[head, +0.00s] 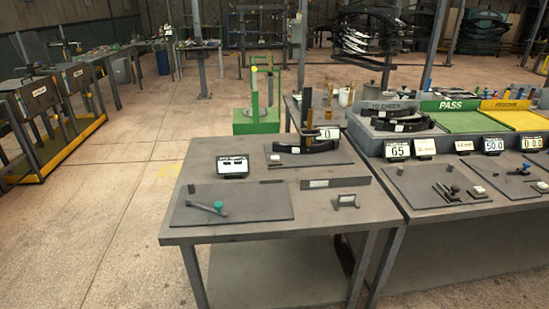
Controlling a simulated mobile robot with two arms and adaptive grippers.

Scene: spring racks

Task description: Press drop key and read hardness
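Neither of my grippers is in view. A small display reading 65 (397,149) stands on the right-hand bench, with a display reading 50.0 (493,145) and one ending in 0.0 (531,143) farther right. A dark column device (305,108) stands at the back of the near table, with a small display showing 0 (328,133) and a black curved part at its base. A teal-ended tool (220,208) lies on a dark mat (262,199). I cannot tell which item carries the drop key.
The near grey table (325,218) has bare space at its front right. Green PASS (455,121) and yellow trays (515,118) sit behind the right-hand bench. A green frame stand (257,122) stands behind the near table. Floor at left is clear, up to carts (45,95).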

